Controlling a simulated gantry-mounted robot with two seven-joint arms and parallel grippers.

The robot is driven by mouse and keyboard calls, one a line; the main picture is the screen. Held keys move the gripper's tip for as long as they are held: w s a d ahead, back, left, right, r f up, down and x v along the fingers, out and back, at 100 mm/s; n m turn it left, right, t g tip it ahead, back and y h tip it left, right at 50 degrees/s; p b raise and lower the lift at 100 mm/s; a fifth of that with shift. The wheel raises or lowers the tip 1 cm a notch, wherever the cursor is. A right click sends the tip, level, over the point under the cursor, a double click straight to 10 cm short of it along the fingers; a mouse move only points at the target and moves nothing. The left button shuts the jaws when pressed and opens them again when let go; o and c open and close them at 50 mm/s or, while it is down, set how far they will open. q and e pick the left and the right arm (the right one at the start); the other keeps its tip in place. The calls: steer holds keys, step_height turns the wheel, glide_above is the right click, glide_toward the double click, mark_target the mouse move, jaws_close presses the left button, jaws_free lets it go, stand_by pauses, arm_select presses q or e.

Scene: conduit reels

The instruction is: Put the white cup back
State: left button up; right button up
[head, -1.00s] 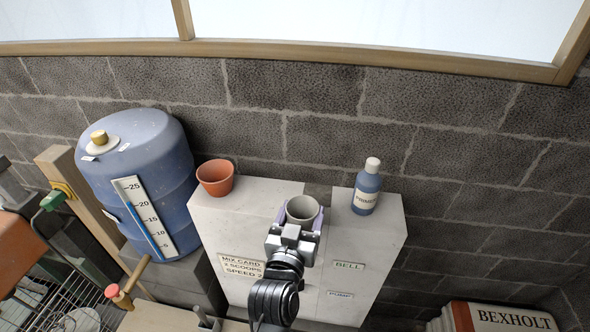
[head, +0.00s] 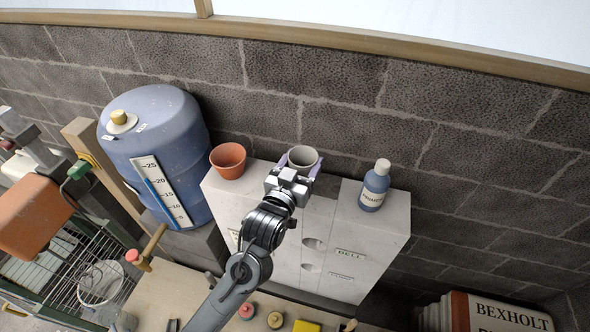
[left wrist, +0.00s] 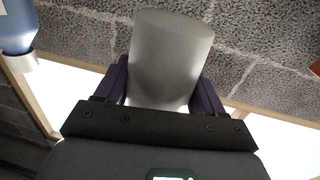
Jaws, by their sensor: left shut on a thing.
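The white cup (head: 303,157), pale grey in this light, is between the purple fingers of my left gripper (head: 301,165). The gripper is shut around its sides. The cup is upright with its open mouth showing, at the top of the pale cabinet (head: 232,200), between the terracotta pot and the blue bottle. I cannot tell whether its base touches the cabinet top; the gripper hides it. In the left wrist view the cup (left wrist: 168,62) fills the space between the two dark fingers. My right gripper is not in view.
The terracotta pot (head: 228,160) stands left of the cup and the blue bottle (head: 375,187) right. A large blue barrel (head: 150,150) is further left. The block wall (head: 440,150) is close behind. A workbench (head: 185,290) with small items lies below.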

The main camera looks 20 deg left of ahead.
arm_select(q)
steer(key=shift+w+a+f, duration=0.25)
steer(key=shift+a+f, duration=0.15)
steer(key=shift+a, duration=0.15)
steer(key=shift+w+a+f, duration=0.2)
steer(key=shift+a+f, duration=0.2)
steer(key=shift+a, duration=0.15)
step_height(320, 180, down, 3)
steer(key=shift+r+p, duration=0.1)
steer(key=shift+p, duration=0.7)
steer(key=shift+f, duration=0.55)
steer(key=shift+f, duration=0.1)
steer(key=o, duration=1.2)
